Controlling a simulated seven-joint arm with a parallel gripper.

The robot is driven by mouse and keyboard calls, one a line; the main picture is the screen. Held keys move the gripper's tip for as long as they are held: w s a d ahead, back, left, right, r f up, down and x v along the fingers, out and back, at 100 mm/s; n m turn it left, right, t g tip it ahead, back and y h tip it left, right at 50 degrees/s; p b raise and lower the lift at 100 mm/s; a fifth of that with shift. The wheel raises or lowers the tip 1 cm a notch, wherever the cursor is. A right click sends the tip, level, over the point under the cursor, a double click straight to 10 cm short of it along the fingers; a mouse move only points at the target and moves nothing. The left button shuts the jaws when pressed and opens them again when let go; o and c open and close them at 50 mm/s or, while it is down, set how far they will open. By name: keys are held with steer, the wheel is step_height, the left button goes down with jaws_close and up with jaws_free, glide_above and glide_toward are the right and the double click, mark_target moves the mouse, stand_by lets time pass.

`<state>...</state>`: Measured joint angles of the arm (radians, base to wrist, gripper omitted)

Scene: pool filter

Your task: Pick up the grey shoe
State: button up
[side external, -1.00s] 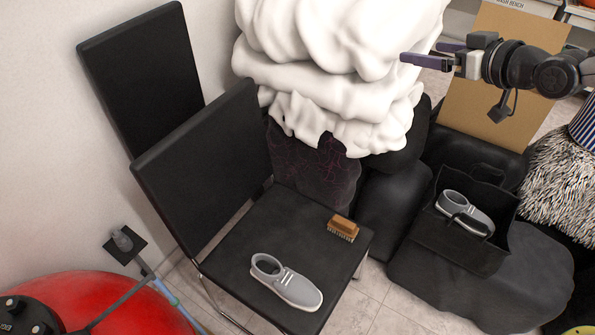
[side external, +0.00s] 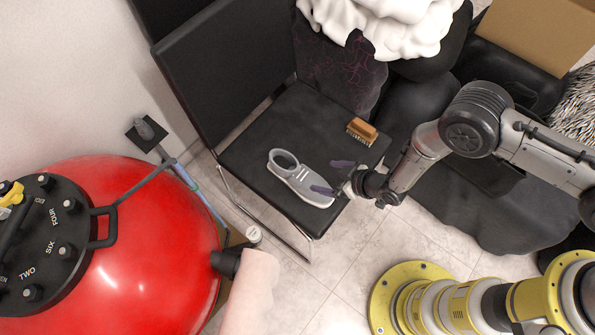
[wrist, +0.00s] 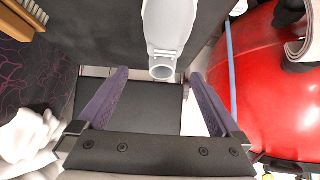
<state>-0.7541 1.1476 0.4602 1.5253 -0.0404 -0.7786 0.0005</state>
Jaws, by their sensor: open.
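A grey shoe (side external: 300,180) with white laces and a pale sole lies on the black chair's seat (side external: 258,145), with its toe toward the seat's front edge. My gripper (side external: 332,177) is open and empty by the shoe's toe end in the side view. One purple finger overlaps the toe there; I cannot tell whether they touch. In the wrist view, the shoe (wrist: 168,28) is ahead of the wide-apart fingers of my gripper (wrist: 158,88), roughly centred between them. Its far end is cut off by the frame's top.
A brown brush (side external: 362,131) lies on the same seat; it also shows in the wrist view (wrist: 27,12). A large red pool filter (side external: 140,250) stands left of the chair. White stuffing (side external: 400,25) and dark bags lie behind.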

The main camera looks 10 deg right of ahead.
mark_target(301, 174)
steer(key=shift+s+a+f, duration=0.15)
steer(key=shift+a+f, duration=0.1)
steer(key=shift+a, duration=0.15)
steer(key=shift+x, duration=6.6)
steer(key=shift+a, duration=0.1)
steer(key=shift+r, duration=0.1)
steer(key=c, duration=1.4)
steer(key=shift+c, duration=0.2)
